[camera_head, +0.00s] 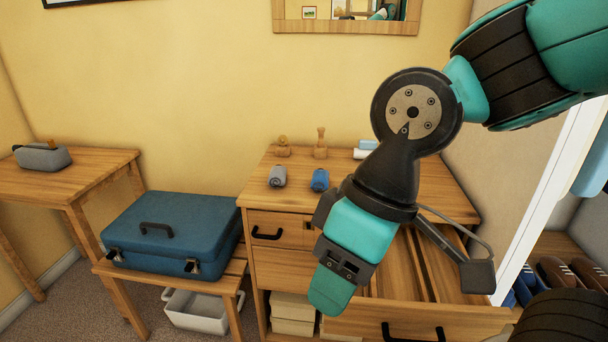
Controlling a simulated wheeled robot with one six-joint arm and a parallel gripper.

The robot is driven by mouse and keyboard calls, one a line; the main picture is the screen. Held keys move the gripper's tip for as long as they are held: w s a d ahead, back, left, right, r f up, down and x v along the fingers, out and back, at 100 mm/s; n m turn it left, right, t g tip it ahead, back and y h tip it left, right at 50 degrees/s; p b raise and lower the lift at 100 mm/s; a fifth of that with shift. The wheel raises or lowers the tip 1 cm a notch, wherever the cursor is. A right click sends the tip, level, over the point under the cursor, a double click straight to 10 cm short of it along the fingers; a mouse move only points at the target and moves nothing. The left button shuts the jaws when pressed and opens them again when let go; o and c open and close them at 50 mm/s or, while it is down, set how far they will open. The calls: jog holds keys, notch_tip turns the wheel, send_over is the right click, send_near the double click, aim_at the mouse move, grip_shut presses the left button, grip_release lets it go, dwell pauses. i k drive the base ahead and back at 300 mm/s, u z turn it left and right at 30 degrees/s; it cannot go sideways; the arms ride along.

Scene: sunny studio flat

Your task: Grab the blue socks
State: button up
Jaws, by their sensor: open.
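The blue socks (319,180) are a small rolled bundle on top of the wooden dresser (437,187), near its front edge. A similar grey rolled bundle (277,176) lies to their left. My gripper (330,298) points down in front of the dresser, below and slightly right of the blue socks in the picture. It is open, and nothing shows between its jaws. The jaws are seen side-on, so one finger hides most of the other. My arm hides part of the dresser top and the drawers.
A dresser drawer (440,318) with dividers stands pulled out at the right. Wooden figures (320,146) stand at the dresser's back. A blue suitcase (170,232) lies on a bench at left, over a white bin (199,311). Shoes (556,272) sit on a shelf at right.

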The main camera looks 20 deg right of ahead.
aim_at(320, 180)
jog(key=u, duration=1.15)
jog(key=i, duration=1.6)
jog(key=z, duration=1.7)
